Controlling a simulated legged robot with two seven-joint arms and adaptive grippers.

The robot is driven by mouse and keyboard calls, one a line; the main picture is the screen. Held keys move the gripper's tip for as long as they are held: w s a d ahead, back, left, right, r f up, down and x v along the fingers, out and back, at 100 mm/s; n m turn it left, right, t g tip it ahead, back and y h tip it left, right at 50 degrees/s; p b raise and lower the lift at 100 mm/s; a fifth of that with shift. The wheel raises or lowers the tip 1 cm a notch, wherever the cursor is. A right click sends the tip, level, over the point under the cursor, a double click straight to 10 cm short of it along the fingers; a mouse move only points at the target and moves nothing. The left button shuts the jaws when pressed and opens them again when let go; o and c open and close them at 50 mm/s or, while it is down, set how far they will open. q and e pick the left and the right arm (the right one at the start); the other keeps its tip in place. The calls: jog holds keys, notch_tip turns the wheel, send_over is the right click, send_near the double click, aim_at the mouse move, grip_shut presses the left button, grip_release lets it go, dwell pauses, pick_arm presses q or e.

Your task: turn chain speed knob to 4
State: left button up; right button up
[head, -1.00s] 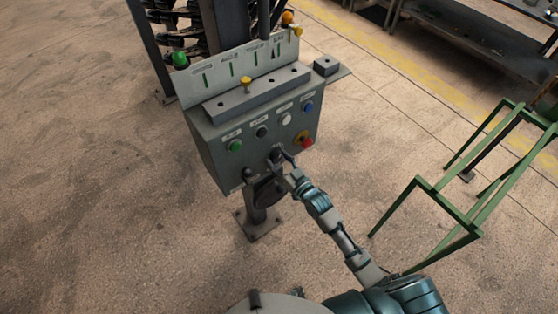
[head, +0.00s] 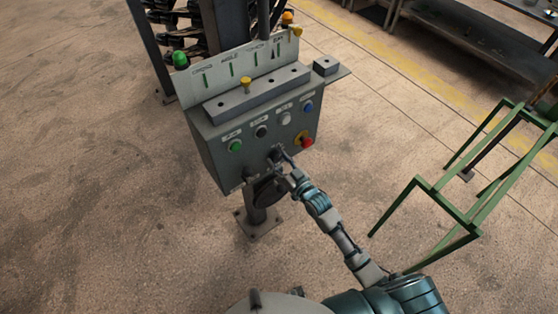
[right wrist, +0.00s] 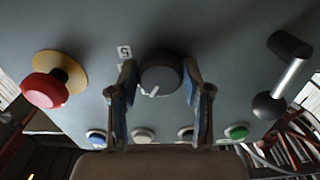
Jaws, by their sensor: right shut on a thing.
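The grey control box (head: 218,160) stands on a post in the head view. The chain speed knob (right wrist: 160,72) is dark and round with a white pointer mark, on the box's front face in the right wrist view. My right gripper (right wrist: 160,88) is shut on this knob, one finger on each side. The white pointer slants down and left in that view. A label with a 5 (right wrist: 124,52) shows beside the knob; the other numbers are hidden or unclear. In the head view my right gripper (head: 280,158) covers most of the knob. My left gripper is not in view.
A red emergency button (right wrist: 46,89) is left of the knob in the right wrist view, and a ball-ended lever (right wrist: 289,80) is right. Green (head: 236,146), black, white and blue buttons line the box. A green frame (head: 430,190) stands at the right.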

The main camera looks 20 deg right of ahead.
jog(key=shift+r, duration=0.15)
jog(key=shift+r+m+p, duration=0.1)
jog(key=shift+m+p, duration=0.65)
jog(key=shift+m, duration=0.25)
jog(key=m+p, duration=0.1)
jog(key=m, duration=0.1)
jog(key=shift+m, duration=0.3)
jog(key=m+p, duration=0.1)
jog(key=m, duration=0.2)
jog(key=shift+m+p, duration=0.6)
jog(key=shift+m, duration=1.2)
